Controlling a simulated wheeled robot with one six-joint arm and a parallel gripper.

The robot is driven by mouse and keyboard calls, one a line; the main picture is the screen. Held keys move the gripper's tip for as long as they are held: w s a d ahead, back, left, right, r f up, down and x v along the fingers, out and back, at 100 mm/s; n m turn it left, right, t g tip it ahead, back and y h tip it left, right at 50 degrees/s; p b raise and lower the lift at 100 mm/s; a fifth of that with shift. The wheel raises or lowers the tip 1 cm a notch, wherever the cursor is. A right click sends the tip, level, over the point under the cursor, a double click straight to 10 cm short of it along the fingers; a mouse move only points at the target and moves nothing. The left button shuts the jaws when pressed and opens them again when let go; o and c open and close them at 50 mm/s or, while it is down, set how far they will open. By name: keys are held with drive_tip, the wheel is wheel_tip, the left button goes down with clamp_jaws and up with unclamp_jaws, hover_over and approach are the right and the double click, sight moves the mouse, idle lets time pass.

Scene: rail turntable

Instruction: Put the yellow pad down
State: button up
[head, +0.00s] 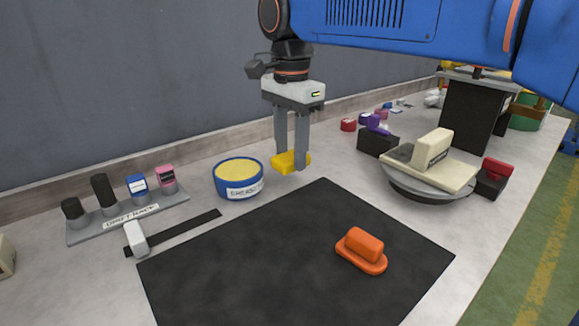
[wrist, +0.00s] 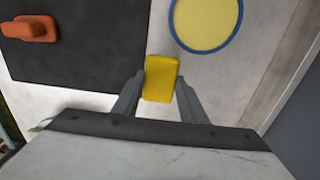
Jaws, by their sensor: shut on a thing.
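The yellow pad (head: 285,163) is held between the fingertips of my gripper (head: 292,163). In the wrist view the pad (wrist: 161,78) shows between the two fingers of my gripper (wrist: 160,92), which are shut on it. The pad appears above the bench, to the right of the blue tub with a yellow top (head: 238,178) in the head view. The tub (wrist: 206,22) also shows in the wrist view, apart from the pad. The exact height of the pad over the bench is hard to tell.
A black mat (head: 270,250) with an orange handled block (head: 361,250) lies in front. A labelled rack (head: 128,219) with several cylinders stands left, beside a white slider on a black strip (head: 180,232). A round turntable (head: 425,189) bearing a cream block stands right. Pale bench shows around the tub.

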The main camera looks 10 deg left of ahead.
sight(291, 155)
drive_tip(key=shift+f, duration=1.9)
drive_tip(key=shift+f, duration=0.1)
drive_tip(key=o, duration=0.9)
drive_tip(key=shift+o, duration=0.2)
wheel_tip(291, 155, up, 12)
drive_tip(key=shift+f, duration=0.1)
drive_tip(key=shift+r, duration=0.25)
drive_tip(key=shift+s, duration=0.1)
